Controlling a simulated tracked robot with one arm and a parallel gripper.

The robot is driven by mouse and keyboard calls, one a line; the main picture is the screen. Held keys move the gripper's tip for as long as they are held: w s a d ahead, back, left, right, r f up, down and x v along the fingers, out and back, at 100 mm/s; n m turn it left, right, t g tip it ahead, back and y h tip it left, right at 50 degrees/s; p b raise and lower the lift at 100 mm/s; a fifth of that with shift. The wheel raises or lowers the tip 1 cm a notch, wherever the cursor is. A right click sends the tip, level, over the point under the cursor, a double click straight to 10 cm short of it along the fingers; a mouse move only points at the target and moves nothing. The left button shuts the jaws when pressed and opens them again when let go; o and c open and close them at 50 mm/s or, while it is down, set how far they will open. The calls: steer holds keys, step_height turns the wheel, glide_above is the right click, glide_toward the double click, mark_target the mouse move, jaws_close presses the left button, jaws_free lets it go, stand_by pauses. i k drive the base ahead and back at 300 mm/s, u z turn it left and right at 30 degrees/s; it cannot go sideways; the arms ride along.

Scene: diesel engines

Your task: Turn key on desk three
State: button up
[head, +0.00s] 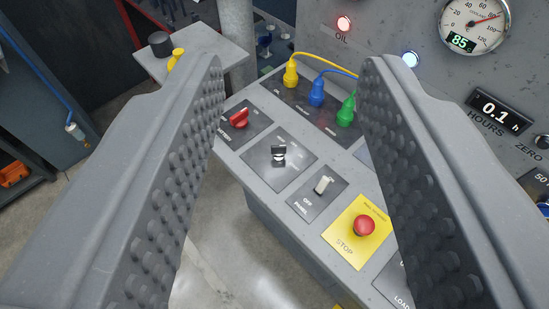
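The key (279,152) is a small black-headed key standing in a round silver lock on a dark plate (262,165) of the grey sloped desk (285,230). It sits between the red knob and the panel switch. My gripper (293,85) is open, with its two grey studded fingers wide apart at the left and right of the picture. The key shows in the gap between the fingers, and neither finger appears to touch it. Nothing is held. No desk number can be read.
A red knob (239,118), white panel switch (323,185) and red stop button (364,226) on yellow surround the key. Yellow (290,74), blue (317,93) and green (346,110) plugs with cables stand behind. An upright gauge panel (420,60) rises at right; open floor lies left.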

mark_target(278, 152)
steer(key=u, duration=2.4)
steer(key=k, duration=0.75)
steer(key=z, duration=1.55)
steer(key=i, duration=0.7)
